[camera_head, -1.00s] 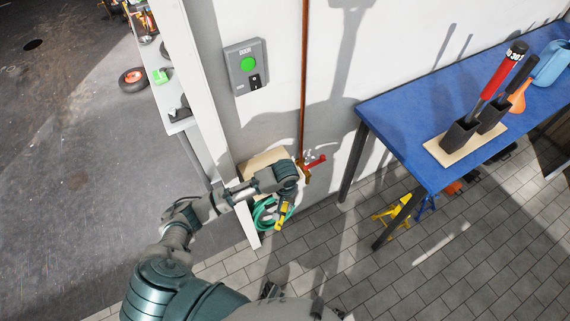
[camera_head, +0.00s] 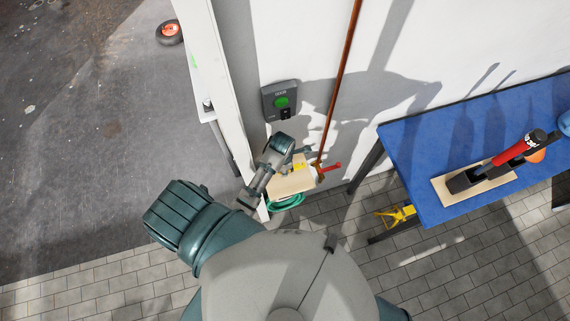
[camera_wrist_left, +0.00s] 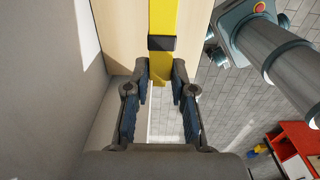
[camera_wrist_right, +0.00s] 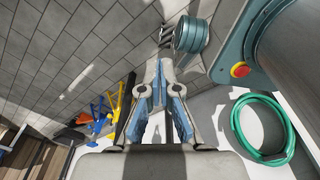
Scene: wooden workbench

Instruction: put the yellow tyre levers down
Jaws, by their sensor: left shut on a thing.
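The yellow tyre levers (camera_wrist_left: 163,18), with a black band around them, are between the fingers of my left gripper (camera_wrist_left: 159,72). In the left wrist view they extend up the picture over a pale wooden shelf (camera_wrist_left: 118,35). In the head view a small part of the yellow levers (camera_head: 298,167) shows over the shelf (camera_head: 290,186), beside my left wrist. I cannot tell whether they touch the shelf. My right gripper (camera_wrist_right: 159,64) is shut and empty in the right wrist view; it is hidden in the head view.
A green hose (camera_head: 286,203) hangs below the shelf. A copper pipe (camera_head: 342,75) and red valve handle (camera_head: 331,168) are close on its right. A door-button box (camera_head: 281,101) is on the wall above. A blue-topped bench (camera_head: 440,145) stands right, a yellow stand (camera_head: 394,216) beneath it.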

